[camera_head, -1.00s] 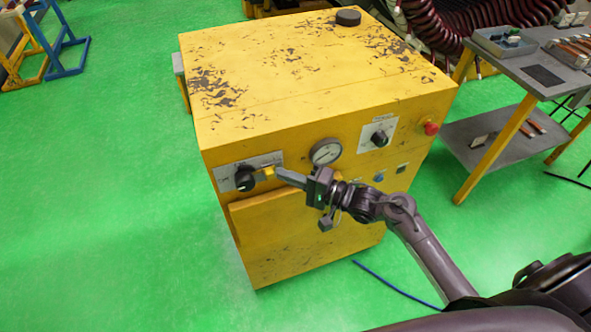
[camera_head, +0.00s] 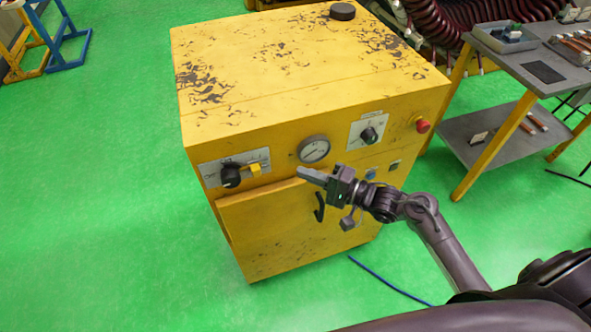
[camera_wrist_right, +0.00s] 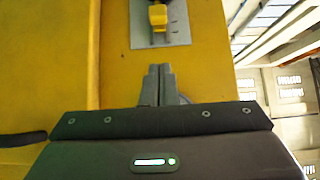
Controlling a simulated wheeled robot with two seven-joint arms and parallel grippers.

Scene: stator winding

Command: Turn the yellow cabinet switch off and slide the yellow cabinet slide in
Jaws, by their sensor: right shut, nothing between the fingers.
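The yellow cabinet (camera_head: 290,225) stands on the green floor, its front panel facing me. A black rotary switch (camera_head: 231,175) with a yellow slide tab (camera_head: 255,169) to its right sits on a white plate at the panel's left. In the right wrist view the yellow tab (camera_wrist_right: 158,14) shows on its plate, beyond the fingertips. My right gripper (camera_head: 303,173) is shut and empty, in front of the panel, to the right of the tab and apart from it. Its shut fingers also show in the wrist view (camera_wrist_right: 159,78). My left gripper is not in view.
A gauge (camera_head: 314,149), a second knob (camera_head: 369,136) and a red button (camera_head: 422,126) are on the same panel. A dark hook handle (camera_head: 319,207) sits below my gripper. A grey workbench (camera_head: 500,120) stands at right.

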